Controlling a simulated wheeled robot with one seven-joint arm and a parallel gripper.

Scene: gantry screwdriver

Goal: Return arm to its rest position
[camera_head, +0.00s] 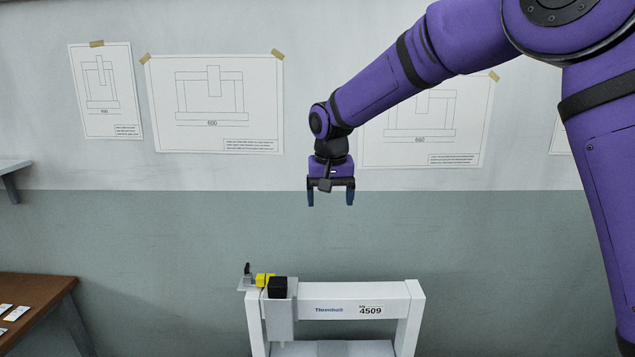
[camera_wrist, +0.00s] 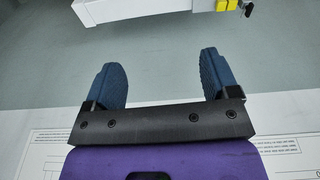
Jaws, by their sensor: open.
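My gripper (camera_head: 330,197) hangs from my purple arm with its fingers pointing down, in the air in front of the wall and above the gantry. It is open, and nothing is between its two blue fingers, which also show in the wrist view (camera_wrist: 164,82). The white gantry (camera_head: 335,291) stands below, with a white carriage (camera_head: 281,322) topped by a black block at its left end. A yellow part (camera_head: 264,280) and a small dark upright piece sit beside the block. Part of the gantry (camera_wrist: 135,8) and the yellow part (camera_wrist: 227,5) show at the wrist view's top edge.
A brown table (camera_head: 35,295) with white cards is at the lower left, and a shelf (camera_head: 12,170) juts in above it. Drawings (camera_head: 215,103) are taped to the wall, one partly behind my arm. The space around my gripper is clear.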

